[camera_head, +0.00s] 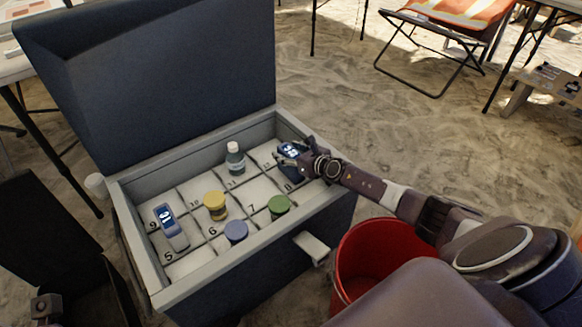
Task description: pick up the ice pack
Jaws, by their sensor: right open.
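A dark blue pack with white and light-blue print (291,150), which looks like the ice pack, lies in the far right corner of the open cooler-like box (228,258), in the numbered grid. My right gripper (304,160) reaches over the box's right rim and is at the pack, its open fingers close around or beside it. The gripper hides part of the pack, and I cannot tell whether the fingers touch it.
The grid also holds a clear bottle (235,160), a yellow-lidded jar (215,205), a blue-lidded jar (236,232), a green-lidded jar (278,207) and a device with a screen (171,228). The raised lid (150,80) stands behind. A red bucket (372,250) is at right.

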